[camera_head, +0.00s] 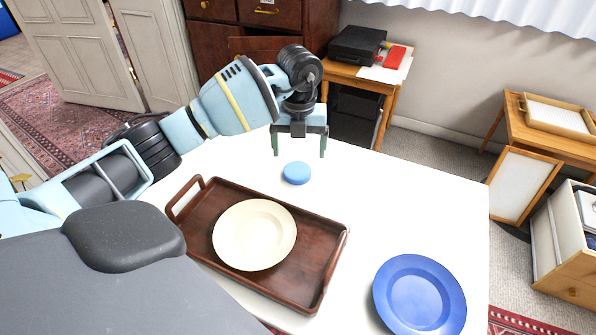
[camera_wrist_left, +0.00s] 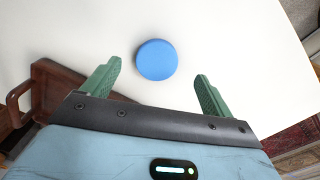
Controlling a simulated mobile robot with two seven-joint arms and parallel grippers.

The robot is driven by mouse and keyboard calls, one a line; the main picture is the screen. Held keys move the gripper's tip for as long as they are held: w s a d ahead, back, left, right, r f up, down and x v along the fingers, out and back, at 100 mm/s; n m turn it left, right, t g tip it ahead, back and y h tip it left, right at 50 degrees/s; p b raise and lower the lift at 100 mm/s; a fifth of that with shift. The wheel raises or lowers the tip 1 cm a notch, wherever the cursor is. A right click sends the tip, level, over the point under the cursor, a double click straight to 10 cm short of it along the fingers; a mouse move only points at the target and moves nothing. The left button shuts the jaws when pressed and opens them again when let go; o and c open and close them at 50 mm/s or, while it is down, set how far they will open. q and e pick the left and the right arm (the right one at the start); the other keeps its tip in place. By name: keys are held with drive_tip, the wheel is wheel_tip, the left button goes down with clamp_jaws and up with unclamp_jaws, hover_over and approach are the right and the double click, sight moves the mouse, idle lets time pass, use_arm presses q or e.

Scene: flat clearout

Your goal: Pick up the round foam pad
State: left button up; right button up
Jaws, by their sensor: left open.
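The round foam pad (camera_head: 297,173) is a small blue disc lying flat on the white table, just behind the tray. In the left wrist view the pad (camera_wrist_left: 156,60) lies beyond the fingertips, roughly centred between them. My left gripper (camera_head: 299,153) is open and empty, pointing down above the table a little behind the pad. Its two green fingers also show in the left wrist view (camera_wrist_left: 158,75), spread wide and apart from the pad. My right gripper is not in view.
A brown wooden tray (camera_head: 324,276) with a cream plate (camera_head: 255,234) on it stands in front of the pad. A blue plate (camera_head: 420,294) lies at the table's front right. The white table (camera_head: 420,215) is clear to the right of the pad.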

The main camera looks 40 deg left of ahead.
sight(298, 170)
use_arm(q)
drive_tip(key=f, duration=0.2)
drive_tip(key=s+f, duration=0.1)
drive_tip(key=f, duration=0.1)
drive_tip(key=shift+d, duration=0.2)
drive_tip(key=shift+f, duration=0.55)
drive_tip(key=c, duration=1.1)
